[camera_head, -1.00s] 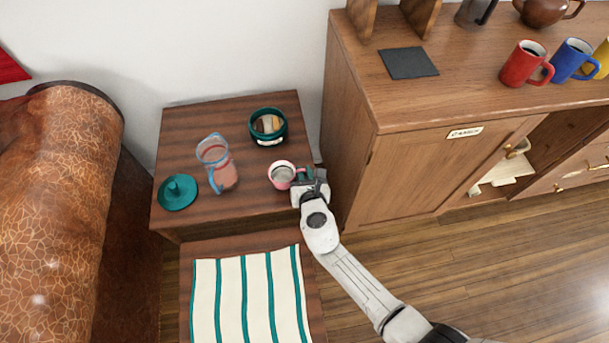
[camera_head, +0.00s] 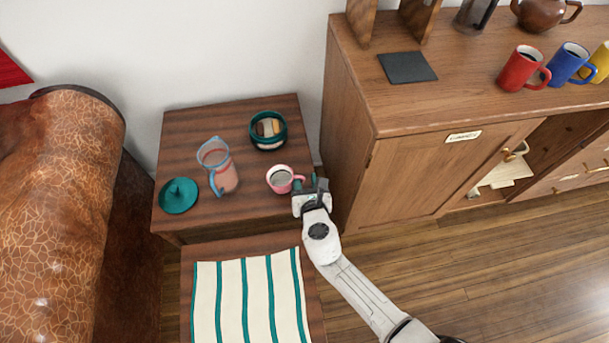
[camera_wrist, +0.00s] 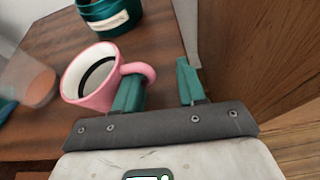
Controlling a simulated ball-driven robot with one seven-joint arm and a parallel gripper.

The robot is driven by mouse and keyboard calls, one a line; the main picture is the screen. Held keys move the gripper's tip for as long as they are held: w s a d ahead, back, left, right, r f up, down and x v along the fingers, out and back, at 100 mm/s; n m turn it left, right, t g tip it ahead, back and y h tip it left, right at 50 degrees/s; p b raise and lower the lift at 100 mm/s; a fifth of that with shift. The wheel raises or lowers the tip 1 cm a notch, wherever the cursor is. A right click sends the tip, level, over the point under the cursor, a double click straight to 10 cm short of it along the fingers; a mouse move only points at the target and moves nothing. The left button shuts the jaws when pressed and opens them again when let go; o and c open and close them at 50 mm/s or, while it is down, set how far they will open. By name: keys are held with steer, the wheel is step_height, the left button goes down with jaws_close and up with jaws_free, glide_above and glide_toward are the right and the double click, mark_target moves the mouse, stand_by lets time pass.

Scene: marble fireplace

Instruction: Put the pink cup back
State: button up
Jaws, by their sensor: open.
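The pink cup (camera_head: 280,180) stands upright on the small dark wooden side table (camera_head: 240,207), near its right front. It has a white inside with dark contents, and its handle points right. In the wrist view the pink cup (camera_wrist: 86,88) is at left, its handle by the left finger. My gripper (camera_head: 311,184) is open beside the cup, at the table's right edge. In the wrist view my gripper's teal fingers (camera_wrist: 158,88) are apart with nothing clearly between them. I cannot tell whether the left finger touches the handle.
A teal jar (camera_head: 268,130), a clear pitcher (camera_head: 217,167) and a teal lid (camera_head: 179,195) are on the side table. The wooden cabinet (camera_head: 350,120) rises close right, bearing a dark mat (camera_head: 407,67), a red mug (camera_head: 521,70) and a blue mug (camera_head: 568,64). A striped cloth (camera_head: 250,295) lies in front.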

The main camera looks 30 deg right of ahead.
steer(key=p+v, duration=0.1)
steer(key=v, duration=0.8)
steer(key=shift+s+r+p, duration=0.2)
steer(key=shift+s+p, duration=0.1)
steer(key=shift+p, duration=0.1)
steer(key=shift+a, duration=0.1)
steer(key=o, duration=1.1)
steer(key=p+v, duration=0.1)
steer(key=v, duration=1)
jaws_close()
steer(key=shift+w, duration=0.1)
stand_by(0.4)
